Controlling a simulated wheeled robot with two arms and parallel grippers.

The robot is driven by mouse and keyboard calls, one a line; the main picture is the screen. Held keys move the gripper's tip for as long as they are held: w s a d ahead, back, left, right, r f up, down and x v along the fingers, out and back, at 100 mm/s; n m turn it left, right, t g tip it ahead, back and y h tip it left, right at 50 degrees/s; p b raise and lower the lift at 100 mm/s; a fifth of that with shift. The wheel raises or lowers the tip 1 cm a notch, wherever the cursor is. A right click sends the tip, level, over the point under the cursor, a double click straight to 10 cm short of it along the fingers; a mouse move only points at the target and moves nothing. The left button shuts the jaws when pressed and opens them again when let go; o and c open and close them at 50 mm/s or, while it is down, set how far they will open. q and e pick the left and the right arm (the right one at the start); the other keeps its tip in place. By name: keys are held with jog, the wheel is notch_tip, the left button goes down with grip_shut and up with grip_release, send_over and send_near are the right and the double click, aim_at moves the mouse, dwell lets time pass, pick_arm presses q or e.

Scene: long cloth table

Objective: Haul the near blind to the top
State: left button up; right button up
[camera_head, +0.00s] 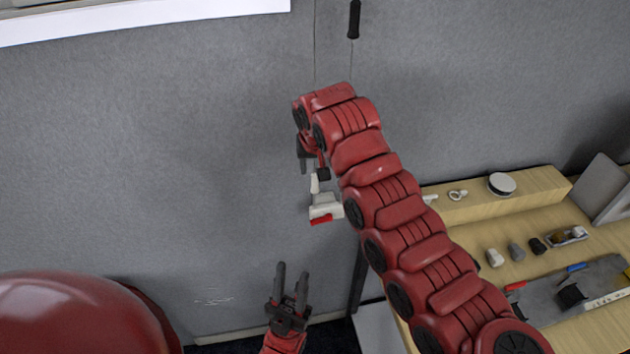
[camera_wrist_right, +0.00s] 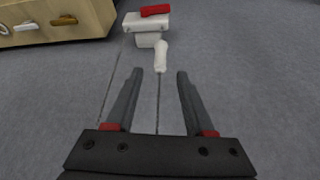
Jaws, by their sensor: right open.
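A white cord pull (camera_head: 315,183) hangs on a thin cord against the grey wall, just above a white wall bracket with a red part (camera_head: 325,207). In the right wrist view the white pull (camera_wrist_right: 161,56) lies just beyond my open right gripper (camera_wrist_right: 159,75), and its cord runs between the fingers. In the head view my right gripper (camera_head: 312,165) points down just above the pull, partly hidden by its own arm. My left gripper (camera_head: 289,290) is open and empty, low in front of the wall. The blind itself cannot be made out clearly.
A black handle (camera_head: 354,20) hangs on another thin cord at the top. A white ledge (camera_head: 140,18) crosses the upper left. At the right stands a wooden desk (camera_head: 490,208) with tools and small parts, close beside my right arm. The wall at left is clear.

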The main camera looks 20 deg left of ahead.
jog(key=b+v, duration=0.3)
jog(key=v, duration=0.8)
jog(key=shift+s, duration=0.1)
